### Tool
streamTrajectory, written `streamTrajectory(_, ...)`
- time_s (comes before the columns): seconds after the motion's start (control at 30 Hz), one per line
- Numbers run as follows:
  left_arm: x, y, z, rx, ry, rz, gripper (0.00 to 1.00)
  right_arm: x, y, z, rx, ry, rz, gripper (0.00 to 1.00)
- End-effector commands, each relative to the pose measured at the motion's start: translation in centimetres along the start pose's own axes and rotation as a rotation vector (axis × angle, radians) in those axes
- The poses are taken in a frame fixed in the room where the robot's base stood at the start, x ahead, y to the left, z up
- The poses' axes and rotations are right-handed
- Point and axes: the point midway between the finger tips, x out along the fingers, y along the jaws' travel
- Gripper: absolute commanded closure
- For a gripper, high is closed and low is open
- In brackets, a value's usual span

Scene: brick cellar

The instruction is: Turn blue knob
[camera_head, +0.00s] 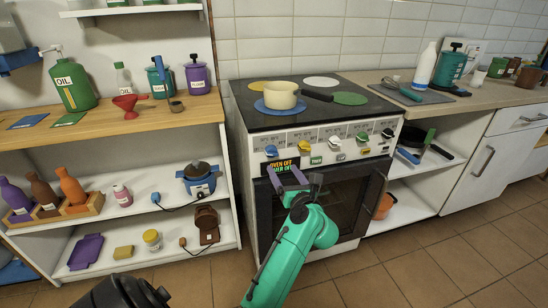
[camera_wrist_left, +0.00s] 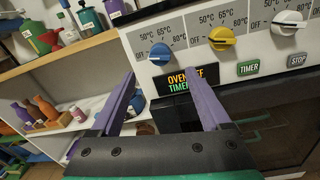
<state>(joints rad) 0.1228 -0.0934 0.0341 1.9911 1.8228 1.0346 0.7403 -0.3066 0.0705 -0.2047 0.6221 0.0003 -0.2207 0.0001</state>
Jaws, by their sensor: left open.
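The blue knob (camera_head: 271,151) is the leftmost knob on the front panel of the stove (camera_head: 250,200). In the left wrist view the blue knob (camera_wrist_left: 160,54) shows a pale pointer mark and stands just beyond the fingertips. My left gripper (camera_head: 284,172) is open, with purple fingers spread and nothing between them. It is in front of the stove, slightly below the blue knob, and appears apart from it. In the left wrist view the left gripper (camera_wrist_left: 157,78) has its fingertips either side of the knob's column. My right gripper is not in view.
A yellow knob (camera_wrist_left: 222,37) and a white knob (camera_wrist_left: 288,22) sit right of the blue one. A display (camera_wrist_left: 183,79) reads oven off, below the knob. A pot (camera_head: 280,95) stands on the stove. A shelf (camera_head: 150,200) with bottles and tools is left of it.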

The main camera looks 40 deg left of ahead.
Motion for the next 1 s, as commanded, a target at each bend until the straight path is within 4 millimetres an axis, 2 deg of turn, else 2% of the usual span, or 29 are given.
streamTrajectory(0.1,3.4,0.1,0.2,0.004,-0.004,0.004,0.20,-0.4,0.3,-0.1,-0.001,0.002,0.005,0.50)
streamTrajectory(0.3,8.0,0.1,0.1,0.006,-0.004,0.002,0.20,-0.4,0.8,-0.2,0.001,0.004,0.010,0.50)
streamTrajectory(0.43,9.3,0.1,0.0,0.004,-0.002,0.001,0.20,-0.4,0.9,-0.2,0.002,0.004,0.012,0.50)
streamTrajectory(0.67,9.5,0.1,0.0,0.003,-0.002,0.000,0.20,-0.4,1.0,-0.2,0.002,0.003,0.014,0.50)
streamTrajectory(0.7,9.5,0.0,0.0,0.004,-0.002,0.000,0.23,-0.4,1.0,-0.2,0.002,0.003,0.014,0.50)
streamTrajectory(0.87,9.5,0.0,0.0,0.004,-0.002,0.000,0.85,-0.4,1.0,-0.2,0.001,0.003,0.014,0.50)
streamTrajectory(0.9,9.5,0.0,0.0,0.004,-0.002,0.000,1.00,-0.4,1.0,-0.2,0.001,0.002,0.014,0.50)
streamTrajectory(1.0,9.5,0.0,0.0,0.005,-0.002,0.000,1.00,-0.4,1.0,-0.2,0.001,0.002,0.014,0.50)
